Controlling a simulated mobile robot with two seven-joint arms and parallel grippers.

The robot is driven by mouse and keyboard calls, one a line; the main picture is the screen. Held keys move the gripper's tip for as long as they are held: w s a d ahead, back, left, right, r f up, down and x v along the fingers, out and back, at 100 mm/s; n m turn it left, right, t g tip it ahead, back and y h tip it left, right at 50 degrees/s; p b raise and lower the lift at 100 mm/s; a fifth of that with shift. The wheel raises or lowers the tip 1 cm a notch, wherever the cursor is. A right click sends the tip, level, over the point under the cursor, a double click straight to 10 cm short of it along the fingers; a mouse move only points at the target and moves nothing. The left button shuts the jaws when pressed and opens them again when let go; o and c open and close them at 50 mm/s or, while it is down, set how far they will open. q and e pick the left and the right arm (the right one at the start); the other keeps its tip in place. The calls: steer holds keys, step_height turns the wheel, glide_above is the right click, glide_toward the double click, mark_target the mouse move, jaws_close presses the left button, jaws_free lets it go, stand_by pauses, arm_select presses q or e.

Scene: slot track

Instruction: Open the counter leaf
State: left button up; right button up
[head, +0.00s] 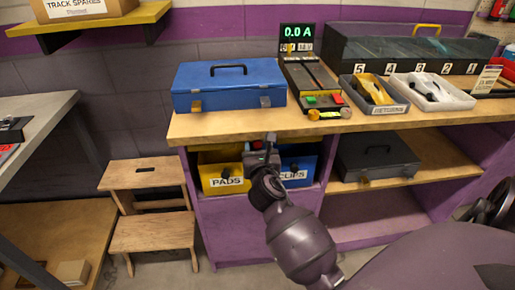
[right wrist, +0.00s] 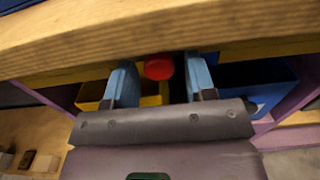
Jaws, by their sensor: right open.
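The wooden counter (head: 335,124) runs across the picture, with a yellow strip under its front edge. Which part of it is the leaf I cannot tell. In the right wrist view a round red knob (right wrist: 159,67) sits just under the counter's wooden edge (right wrist: 190,38). My right gripper (head: 265,143) is at the counter's front edge, in front of the lower bins. Its two blue fingers stand apart, one on each side of the red knob, with gaps beside it. My left gripper is not in view.
On the counter stand a blue case (head: 230,86), a power unit reading 0.0 A (head: 298,32) and trays of slot cars (head: 375,92). PADS (head: 222,182) and CLIPS (head: 294,176) bins sit below. A wooden step stool (head: 150,225) stands left.

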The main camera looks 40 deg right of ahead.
steer(key=shift+c, duration=0.3)
jaws_close()
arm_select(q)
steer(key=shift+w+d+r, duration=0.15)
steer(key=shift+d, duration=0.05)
arm_select(e)
steer(key=shift+s, duration=0.1)
